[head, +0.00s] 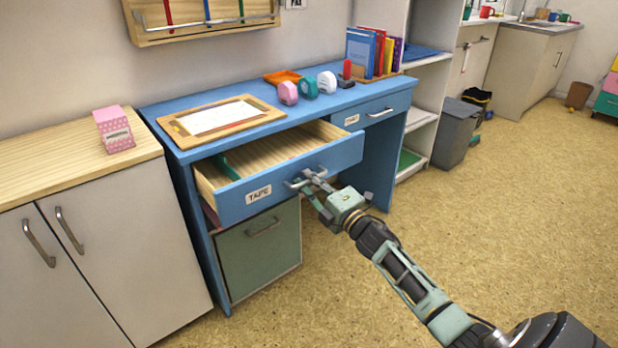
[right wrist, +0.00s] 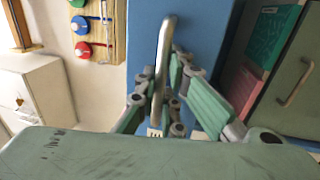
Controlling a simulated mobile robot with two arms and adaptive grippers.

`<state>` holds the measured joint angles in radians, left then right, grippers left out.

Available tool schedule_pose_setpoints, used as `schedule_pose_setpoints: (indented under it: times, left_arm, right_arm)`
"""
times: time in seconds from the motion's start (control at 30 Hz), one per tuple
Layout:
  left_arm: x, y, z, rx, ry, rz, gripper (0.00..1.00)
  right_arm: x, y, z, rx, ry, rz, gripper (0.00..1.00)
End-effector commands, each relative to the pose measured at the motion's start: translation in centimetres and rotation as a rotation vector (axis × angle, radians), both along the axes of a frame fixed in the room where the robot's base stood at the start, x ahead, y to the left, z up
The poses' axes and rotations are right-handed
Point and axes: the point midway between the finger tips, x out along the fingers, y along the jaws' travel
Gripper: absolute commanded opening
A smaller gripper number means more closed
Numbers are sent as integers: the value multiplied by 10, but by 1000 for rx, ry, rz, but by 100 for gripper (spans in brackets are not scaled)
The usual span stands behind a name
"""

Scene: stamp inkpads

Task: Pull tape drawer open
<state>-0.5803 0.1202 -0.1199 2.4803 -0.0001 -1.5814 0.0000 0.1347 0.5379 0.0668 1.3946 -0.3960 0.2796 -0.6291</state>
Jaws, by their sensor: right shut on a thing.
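The blue drawer with the TAPE label (head: 258,194) is pulled out of the blue desk, and its pale wooden inside (head: 268,155) shows from above. A green thing (head: 228,166) lies in its left part. My right gripper (head: 315,183) is shut on the drawer's grey bar handle (head: 293,185). In the right wrist view the handle (right wrist: 166,45) passes between the fingers (right wrist: 165,95), in front of the blue drawer front (right wrist: 205,30). My left gripper is not in view.
The desk top holds a framed board (head: 217,118), tape dispensers (head: 308,87) and books (head: 365,50). A second drawer (head: 372,112) at right is shut. A green cabinet door (head: 260,250) is below the open drawer. Floor in front is clear.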

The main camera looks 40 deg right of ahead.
Motion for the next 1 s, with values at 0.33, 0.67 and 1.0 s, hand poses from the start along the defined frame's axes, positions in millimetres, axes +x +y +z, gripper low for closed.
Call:
schedule_pose_setpoints:
  times: [0.33,0.67,1.0]
  left_arm:
    - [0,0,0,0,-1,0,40]
    - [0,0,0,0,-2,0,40]
    - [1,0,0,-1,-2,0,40]
  right_arm:
    - [-1,1,0,0,0,1,0]
    - [-1,0,0,0,0,1,17]
    - [-22,-1,-6,1,2,1,17]
